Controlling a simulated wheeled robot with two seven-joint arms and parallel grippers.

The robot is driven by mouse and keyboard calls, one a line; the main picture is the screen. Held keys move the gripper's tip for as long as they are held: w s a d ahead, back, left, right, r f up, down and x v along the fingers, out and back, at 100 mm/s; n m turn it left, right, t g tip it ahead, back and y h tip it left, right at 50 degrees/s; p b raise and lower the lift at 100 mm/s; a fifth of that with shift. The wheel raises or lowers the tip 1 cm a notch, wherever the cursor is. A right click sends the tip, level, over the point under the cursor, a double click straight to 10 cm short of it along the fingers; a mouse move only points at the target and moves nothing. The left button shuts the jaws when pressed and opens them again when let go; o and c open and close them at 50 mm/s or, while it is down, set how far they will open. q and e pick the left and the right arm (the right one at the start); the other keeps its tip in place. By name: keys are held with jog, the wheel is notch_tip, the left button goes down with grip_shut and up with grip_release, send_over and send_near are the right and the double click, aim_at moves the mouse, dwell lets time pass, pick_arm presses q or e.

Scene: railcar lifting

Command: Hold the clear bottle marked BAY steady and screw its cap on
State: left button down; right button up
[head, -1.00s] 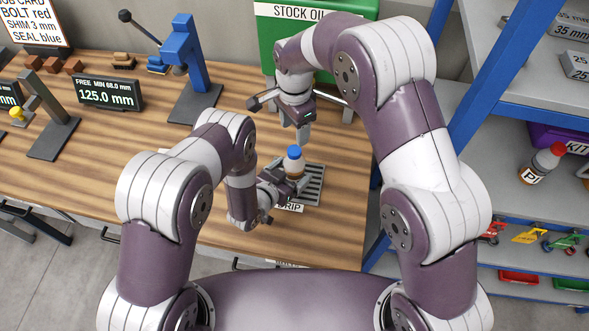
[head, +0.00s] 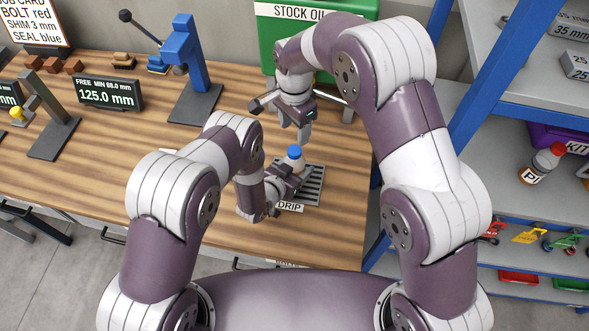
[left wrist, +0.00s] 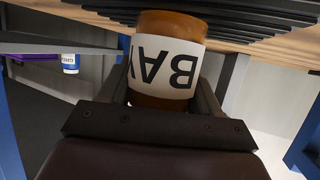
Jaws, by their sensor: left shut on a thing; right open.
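The bottle marked BAY (left wrist: 166,68) fills the upper middle of the left wrist view, with amber contents and a white label that appears upside down. In the head view its blue cap (head: 295,152) sits on top of the bottle (head: 298,164); I cannot tell how tight it is. My left gripper (head: 290,181) is shut around the bottle's body, over the grey drip tray (head: 314,188). My right gripper (head: 302,134) is open and empty, pointing down a little above the cap. The bottle's lower part is hidden by the left gripper in the head view.
The green stock oil container (head: 271,42) stands behind the right gripper. A blue press (head: 186,60) and a 125.0 mm display (head: 108,93) stand to the left. A blue-framed shelf on the right holds another bottle (head: 543,163). The wooden bench (head: 150,150) is clear at mid-left.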

aim_at(294, 150)
jog(key=n, duration=0.5)
jog(key=shift+n, duration=0.3)
jog(key=n, duration=0.3)
jog(key=shift+n, duration=0.3)
jog(key=n, duration=0.2)
jog(key=shift+n, duration=0.4)
jog(key=n, duration=0.5)
jog(key=shift+f, duration=4)
